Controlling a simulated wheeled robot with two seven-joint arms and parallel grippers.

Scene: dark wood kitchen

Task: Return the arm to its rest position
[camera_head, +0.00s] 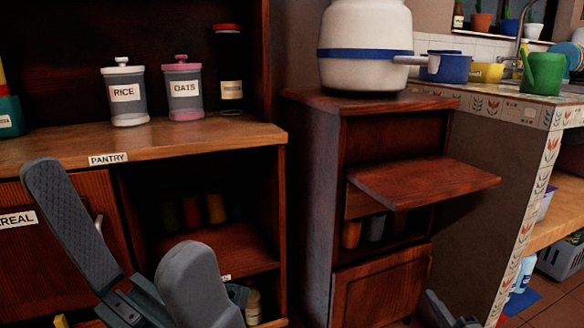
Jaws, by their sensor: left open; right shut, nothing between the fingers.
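My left gripper (116,208) is in the lower left of the head view, in front of the pantry cabinet. Its two grey fingers are spread wide apart with nothing between them. Its arm is mostly out of the frame. My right gripper (445,311) shows only as a small dark part at the bottom edge, right of centre, in front of the smaller cabinet. It is shut and empty, and most of it is cut off by the frame.
The pantry shelf (220,136) holds a rice jar (125,105), an oats jar (183,101) and a dark red-lidded jar (229,68). A wooden flap (425,184) juts from the smaller cabinet, under a white cooker (365,35). A tiled counter (520,108) stands at right.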

